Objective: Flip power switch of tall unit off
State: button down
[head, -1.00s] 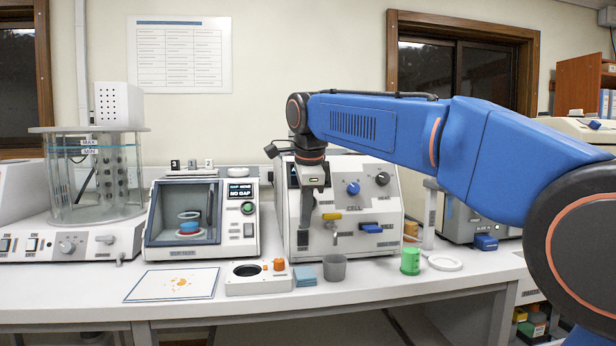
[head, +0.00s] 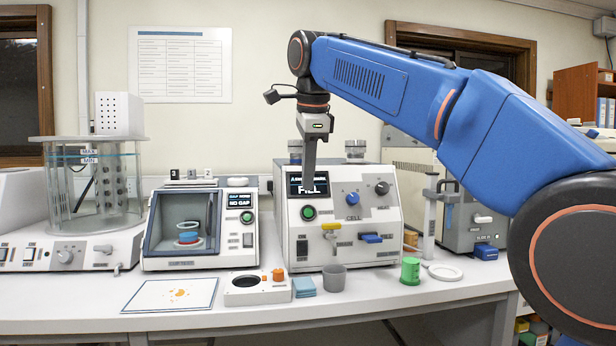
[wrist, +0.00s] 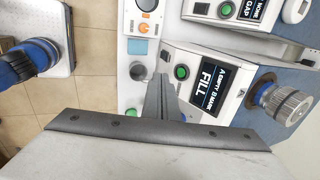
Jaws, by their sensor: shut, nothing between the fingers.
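The tall unit (head: 345,257) is a white-grey box with a lit screen (head: 308,185) reading FILL, a green round button (head: 308,212), and blue and dark knobs. Its dark rocker switch (head: 302,248) is low on the left of the front; its position is too small to tell. My gripper (head: 309,174) is shut and empty, pointing down in front of the screen's upper edge, well above the switch.
A smaller unit (head: 160,262) with a NO GAP screen stands to the left, with a glass bath (head: 112,200) beyond it. A grey cup (head: 334,278), blue pads (head: 304,287) and a green container (head: 410,271) stand before the tall unit.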

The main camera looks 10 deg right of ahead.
aim_at(303, 245)
notch_tip(303, 245, down, 8)
jog(key=s, duration=0.2)
jog(key=shift+a, duration=0.15)
dwell(0.4)
jog(key=x, duration=1)
jog(key=shift+f, duration=0.1)
jog(key=shift+w+f, duration=0.1)
jog(key=shift+w, duration=1.85)
jog(key=shift+w, duration=0.1)
